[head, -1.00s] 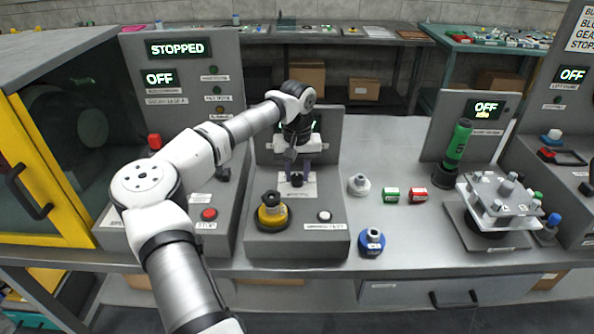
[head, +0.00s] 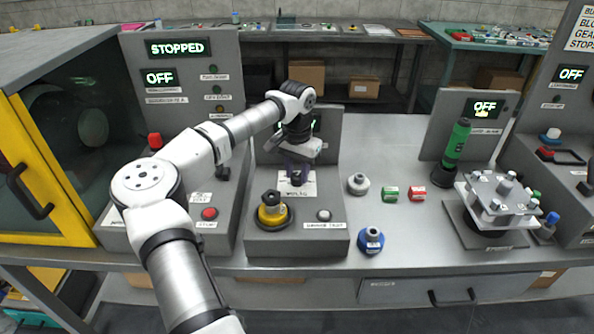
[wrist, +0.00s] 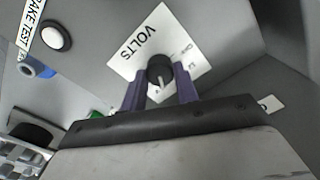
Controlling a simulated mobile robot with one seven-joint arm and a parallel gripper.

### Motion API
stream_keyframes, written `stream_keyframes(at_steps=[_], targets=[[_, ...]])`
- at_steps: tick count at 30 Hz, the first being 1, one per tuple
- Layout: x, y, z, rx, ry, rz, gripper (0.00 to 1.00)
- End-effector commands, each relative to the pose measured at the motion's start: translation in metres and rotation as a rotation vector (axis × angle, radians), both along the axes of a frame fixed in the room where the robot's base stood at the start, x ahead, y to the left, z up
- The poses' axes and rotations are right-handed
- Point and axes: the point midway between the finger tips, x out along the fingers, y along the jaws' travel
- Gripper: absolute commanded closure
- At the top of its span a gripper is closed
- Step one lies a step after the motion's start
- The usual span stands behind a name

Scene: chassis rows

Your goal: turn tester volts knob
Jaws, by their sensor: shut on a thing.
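The volts knob (wrist: 160,70) is a dark round knob with a light pointer mark, on a white plate (wrist: 147,38) labelled VOLTS. It sits on the sloped top of the grey tester box (head: 270,240), where the plate also shows in the head view (head: 297,191). My gripper (wrist: 160,88) has its two purple fingers on either side of the knob and is shut on it. In the head view my gripper (head: 297,175) comes down over the knob from above and hides part of it. The tester's small screen is mostly hidden behind my wrist.
A yellow and black knob (head: 272,211) and a round button (head: 324,215) are at the tester's front. A grey round part (head: 358,184), a blue one (head: 371,241), and green (head: 389,194) and red blocks (head: 417,194) lie to the right. A machine panel (head: 190,130) stands at left.

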Motion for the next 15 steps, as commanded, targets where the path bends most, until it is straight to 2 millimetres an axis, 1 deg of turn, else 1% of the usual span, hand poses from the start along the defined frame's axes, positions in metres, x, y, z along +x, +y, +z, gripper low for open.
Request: stream_keyframes(at_steps=[11,12,15], targets=[[0.0008,-0.0001,0.0009,-0.001,-0.004,-0.005,0.93],[0.0008,-0.0001,0.0009,-0.001,-0.004,-0.004,0.69],[0.0008,-0.0001,0.0009,-0.001,-0.003,-0.004,0.56]])
